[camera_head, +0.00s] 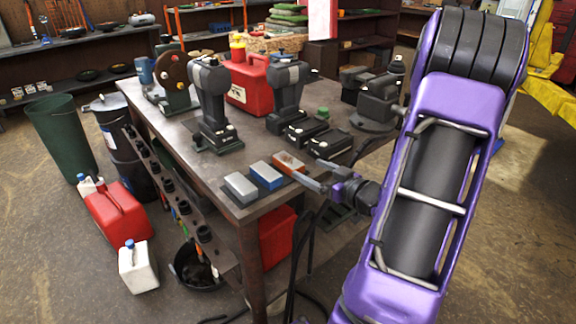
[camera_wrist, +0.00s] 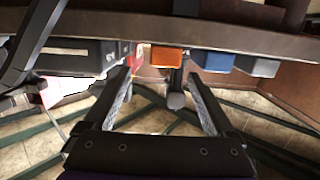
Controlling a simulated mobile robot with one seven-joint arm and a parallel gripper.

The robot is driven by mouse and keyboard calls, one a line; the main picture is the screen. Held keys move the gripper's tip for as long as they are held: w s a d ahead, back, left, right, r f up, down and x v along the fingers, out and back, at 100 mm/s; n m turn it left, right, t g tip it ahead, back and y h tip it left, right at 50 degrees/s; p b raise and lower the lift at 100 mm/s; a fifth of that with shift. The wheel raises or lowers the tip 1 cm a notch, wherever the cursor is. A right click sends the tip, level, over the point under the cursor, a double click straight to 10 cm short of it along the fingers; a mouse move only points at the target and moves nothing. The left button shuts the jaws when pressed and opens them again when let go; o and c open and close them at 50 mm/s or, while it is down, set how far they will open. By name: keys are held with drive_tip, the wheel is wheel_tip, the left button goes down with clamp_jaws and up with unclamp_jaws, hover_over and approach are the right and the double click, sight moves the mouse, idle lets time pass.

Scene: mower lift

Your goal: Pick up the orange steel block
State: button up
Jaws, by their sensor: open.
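The orange steel block (camera_head: 288,161) lies on the workbench near its front right corner, at the right end of a short row of blocks. In the wrist view, which looks upside down, the orange block (camera_wrist: 166,56) shows just beyond the fingertips, roughly between them. My gripper (camera_head: 316,175) is open and empty, just right of the block, and appears apart from it. In the wrist view my gripper (camera_wrist: 159,77) has its two fingers spread wide.
A blue block (camera_head: 264,175) and a grey block (camera_head: 240,187) lie left of the orange one. Black battery-like boxes (camera_head: 328,143) sit behind. Drills (camera_head: 213,100) and a red can (camera_head: 248,84) stand farther back on the workbench (camera_head: 196,172). Bare bench top lies left of the blocks.

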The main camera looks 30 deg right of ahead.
sight(292, 162)
drive_tip(key=x, duration=0.3)
drive_tip(key=shift+w, duration=0.3)
drive_tip(key=shift+a+x, duration=0.2)
drive_tip(key=shift+x, duration=1.15)
drive_tip(key=shift+a+x, duration=0.25)
drive_tip(key=shift+x, duration=1.15)
drive_tip(key=shift+r, duration=0.1)
drive_tip(key=shift+s, duration=0.1)
drive_tip(key=shift+c, duration=0.2)
clamp_jaws()
